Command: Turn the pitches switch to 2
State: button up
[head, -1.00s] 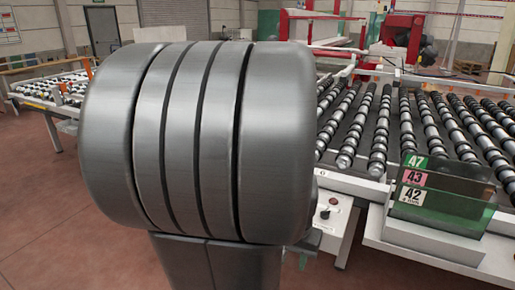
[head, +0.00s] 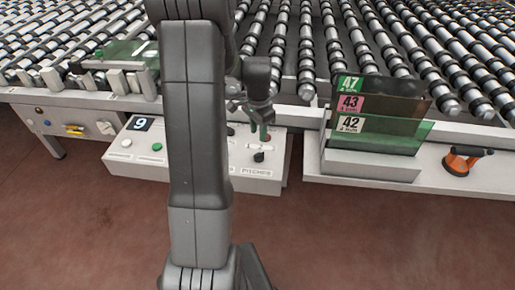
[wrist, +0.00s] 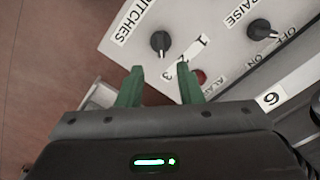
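The pitches switch (wrist: 160,42) is a black knob on a white panel. The PITCHES label (wrist: 131,20) is beside it, and a 1-2-3 number strip (wrist: 188,53) lies on its other side. I cannot tell clearly which number it points to. The switch also shows in the head view (head: 259,156), on the sloped panel front. My gripper (wrist: 160,72) has two green fingers, held apart with nothing between them. In the wrist view, the knob appears just beyond the gap between the fingertips.
A second black knob (wrist: 262,30) labelled RAISE, with OFF and ON, is near the pitches switch. A red button (wrist: 200,76) is partly behind the right finger. A glass sample stand (head: 372,168) is to the right, with an orange-black suction cup (head: 464,160) beyond.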

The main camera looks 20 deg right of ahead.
aim_at(258, 154)
notch_tip(258, 154, down, 10)
jog(key=shift+r+p, duration=0.1)
jog(key=shift+p, duration=0.4)
jog(key=shift+c, duration=0.2)
grip_shut()
